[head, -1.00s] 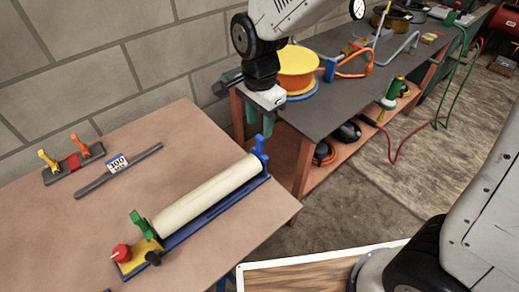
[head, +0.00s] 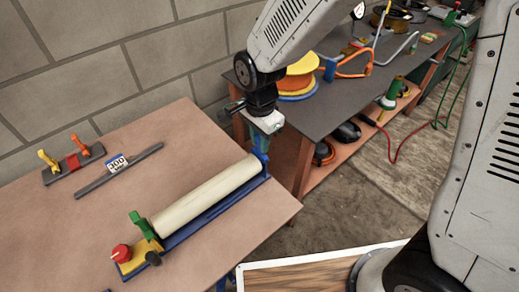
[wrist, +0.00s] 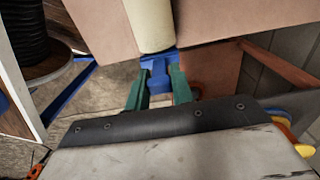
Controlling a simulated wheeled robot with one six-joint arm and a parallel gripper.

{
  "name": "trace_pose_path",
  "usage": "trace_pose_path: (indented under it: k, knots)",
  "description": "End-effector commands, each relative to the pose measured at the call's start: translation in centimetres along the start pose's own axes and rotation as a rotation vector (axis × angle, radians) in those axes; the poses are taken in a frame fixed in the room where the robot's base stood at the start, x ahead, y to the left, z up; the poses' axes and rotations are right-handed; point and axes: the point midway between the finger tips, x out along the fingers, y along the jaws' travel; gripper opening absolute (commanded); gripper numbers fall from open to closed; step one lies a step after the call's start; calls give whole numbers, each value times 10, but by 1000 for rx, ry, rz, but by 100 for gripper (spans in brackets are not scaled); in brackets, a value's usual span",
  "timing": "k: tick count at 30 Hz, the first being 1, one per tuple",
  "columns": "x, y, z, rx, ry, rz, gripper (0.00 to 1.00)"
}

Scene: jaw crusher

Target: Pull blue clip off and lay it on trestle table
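The blue clip (head: 261,159) stands upright at the far right end of a blue rail (head: 215,215) that holds a cream roller (head: 205,195) on the tan table (head: 200,130). In the wrist view the clip (wrist: 158,72) sits at the roller's end (wrist: 151,25), between my gripper's two green fingers. My gripper (head: 260,142) points down over the clip, partly covering it. In the wrist view my gripper (wrist: 159,76) has its fingers apart, one on each side of the clip; firm contact does not show.
A yellow block with a green clip (head: 138,224) and a red knob (head: 121,253) is at the roller's near end. A grey bar (head: 120,170) and a rack with orange and yellow clips (head: 72,164) lie at the left. A dark-topped bench (head: 330,95) with an orange spool stands behind.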

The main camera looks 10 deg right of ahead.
Motion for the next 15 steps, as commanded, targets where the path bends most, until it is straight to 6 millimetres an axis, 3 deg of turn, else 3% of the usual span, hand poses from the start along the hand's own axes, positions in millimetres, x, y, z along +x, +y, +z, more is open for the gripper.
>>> trace_pose_path:
  k: [1,2,15]
  knots:
    - [0,0,0,0,0,0,7]
    - [0,0,0,0,0,0,0]
    - [-11,0,0,0,0,-1,0]
